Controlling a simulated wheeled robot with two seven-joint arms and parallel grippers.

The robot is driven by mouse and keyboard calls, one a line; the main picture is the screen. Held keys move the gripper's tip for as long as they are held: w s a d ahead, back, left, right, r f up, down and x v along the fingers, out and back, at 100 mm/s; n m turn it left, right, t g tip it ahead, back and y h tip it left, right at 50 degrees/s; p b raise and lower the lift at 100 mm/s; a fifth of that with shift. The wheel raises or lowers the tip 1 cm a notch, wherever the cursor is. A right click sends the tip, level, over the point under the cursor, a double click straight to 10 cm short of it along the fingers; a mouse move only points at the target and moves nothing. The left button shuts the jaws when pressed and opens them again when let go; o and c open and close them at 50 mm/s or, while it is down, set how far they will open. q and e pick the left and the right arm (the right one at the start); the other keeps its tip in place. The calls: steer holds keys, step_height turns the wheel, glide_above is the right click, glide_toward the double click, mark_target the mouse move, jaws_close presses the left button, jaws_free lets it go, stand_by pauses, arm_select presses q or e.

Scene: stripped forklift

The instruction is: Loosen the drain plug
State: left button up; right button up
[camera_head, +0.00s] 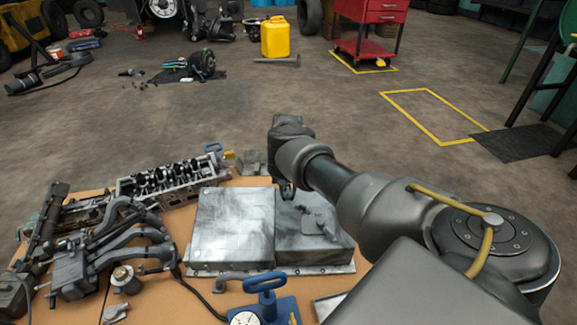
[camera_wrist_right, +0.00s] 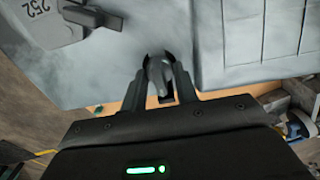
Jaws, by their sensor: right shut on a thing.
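A grey metal oil pan (camera_head: 232,222) lies upside down on the workbench, with a high block at left and a lower step at right. My right arm reaches over it from the right. My right gripper (camera_head: 287,190) is at the pan's far side, by the junction of the two levels. In the right wrist view, its fingers (camera_wrist_right: 160,88) are shut on a small grey metal piece, apparently the drain plug (camera_wrist_right: 158,73), beside the pan wall (camera_wrist_right: 110,60). The fingers hide most of the plug. My left gripper is not in view.
An engine head (camera_head: 175,183) and manifold pipes (camera_head: 125,235) lie left of the pan. A blue-handled gauge tool (camera_head: 264,300) stands in front, near the pan. Beyond the brown bench top (camera_head: 170,305) the floor is open, with a yellow canister (camera_head: 281,38) and red cart (camera_head: 368,30) far back.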

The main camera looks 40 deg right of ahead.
mark_target(288, 189)
steer(key=o, duration=0.8)
steer(key=shift+s, duration=0.2)
steer(key=shift+w, duration=0.1)
step_height(288, 189, up, 5)
steer(key=p, duration=0.4)
steer(key=shift+f+p, duration=0.15)
steer(key=shift+p, duration=0.2)
steer(key=shift+f, duration=0.1)
steer(key=shift+o, duration=0.6)
steer(key=o, duration=0.5)
